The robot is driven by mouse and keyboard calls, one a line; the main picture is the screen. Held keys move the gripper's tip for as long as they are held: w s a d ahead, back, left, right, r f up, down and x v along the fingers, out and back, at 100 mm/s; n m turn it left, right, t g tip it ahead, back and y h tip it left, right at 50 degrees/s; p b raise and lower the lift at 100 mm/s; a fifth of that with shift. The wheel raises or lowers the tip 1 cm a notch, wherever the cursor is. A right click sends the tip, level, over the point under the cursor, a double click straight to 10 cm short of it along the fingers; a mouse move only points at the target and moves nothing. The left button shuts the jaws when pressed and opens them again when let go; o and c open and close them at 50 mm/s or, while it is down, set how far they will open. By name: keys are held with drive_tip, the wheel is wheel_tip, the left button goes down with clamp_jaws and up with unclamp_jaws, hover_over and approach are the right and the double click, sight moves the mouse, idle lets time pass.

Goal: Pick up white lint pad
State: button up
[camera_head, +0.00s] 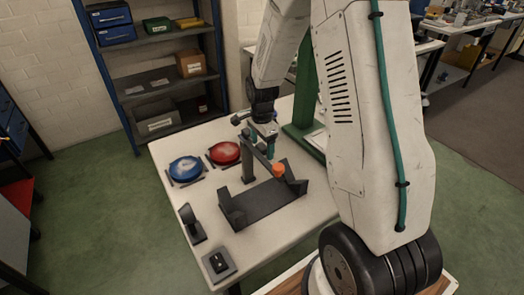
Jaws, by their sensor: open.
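I cannot make out a white lint pad for certain. A blue round dish (185,168) and a red round dish (224,152) lie on dark square bases at the table's back left. Each has a paler patch in its middle, too small to identify. My gripper (262,146) points down above the table, right of the red dish and behind the dark cradle. Its jaws are open, and I see nothing held between them. Its fingertips are small and partly hard to separate from the dark post (248,168) beside them.
A dark cradle (262,205) stands mid-table, with an orange round part (279,170) at its back. A dark upright holder (191,224) and a small square block (219,264) are at the front left. A green column (304,100) rises behind. Shelves (155,85) stand beyond the table.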

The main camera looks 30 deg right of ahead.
drive_tip(key=shift+f, duration=0.5)
drive_tip(key=shift+c, duration=0.3)
drive_tip(key=c, duration=1)
drive_tip(key=shift+r, duration=0.1)
